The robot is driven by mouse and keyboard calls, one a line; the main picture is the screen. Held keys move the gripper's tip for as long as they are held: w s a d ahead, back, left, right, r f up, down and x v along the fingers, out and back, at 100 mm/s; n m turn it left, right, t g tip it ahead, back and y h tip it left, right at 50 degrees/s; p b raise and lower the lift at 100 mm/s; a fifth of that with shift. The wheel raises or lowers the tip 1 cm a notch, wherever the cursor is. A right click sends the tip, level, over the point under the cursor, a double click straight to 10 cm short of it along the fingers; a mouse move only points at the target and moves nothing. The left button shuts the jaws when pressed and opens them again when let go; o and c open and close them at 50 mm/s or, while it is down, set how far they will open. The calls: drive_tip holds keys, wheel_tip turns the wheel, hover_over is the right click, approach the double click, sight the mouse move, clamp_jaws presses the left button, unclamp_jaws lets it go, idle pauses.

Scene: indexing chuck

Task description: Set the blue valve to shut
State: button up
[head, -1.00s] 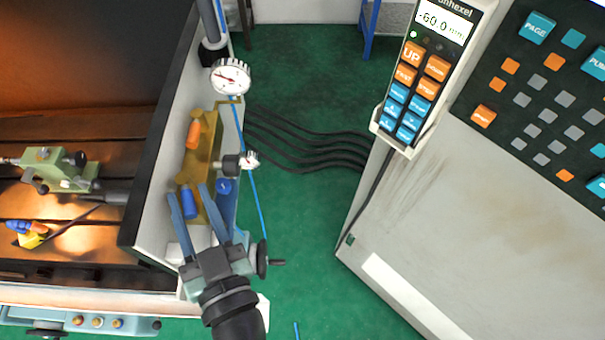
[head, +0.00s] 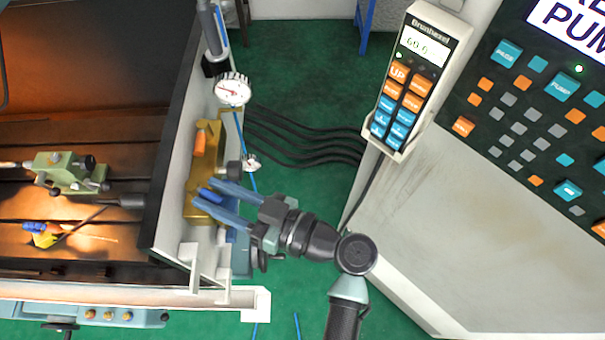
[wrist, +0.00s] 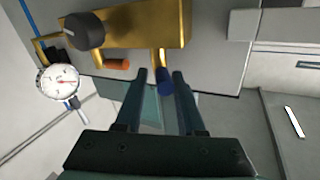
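The blue valve handle (head: 209,194) sits low on the brass valve block, on the side wall of the machine. In the wrist view the blue handle (wrist: 165,83) hangs down from the brass, its end toward me. My gripper (head: 206,194) is open and reaches in from the right, one finger on each side of the blue handle. The wrist view shows my gripper (wrist: 161,75) with the handle between its fingertips, nearer the right finger; I cannot tell whether they touch. The orange handle (head: 199,144) is higher on the block and lies along it.
A dark round knob (wrist: 84,31) juts out near the orange handle. The control cabinet (head: 480,230) with a pendant (head: 408,85) stands at right. Green floor lies between.

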drive_tip(key=n+g, duration=0.1)
drive_tip(key=g, duration=0.1)
drive_tip(key=w+n+g+y, duration=0.1)
drive_tip(key=n+g, duration=0.1)
drive_tip(key=w+n+g, duration=0.1)
drive_tip(key=n+g, duration=0.1)
drive_tip(key=g, duration=0.1)
drive_tip(key=shift+d+y, duration=0.3)
drive_tip(key=shift+y, duration=0.1)
drive_tip(key=d+b, duration=0.7)
drive_tip(key=d, duration=0.5)
drive_tip(key=shift+s+d, duration=0.25)
drive_tip(key=shift+d, duration=0.15)
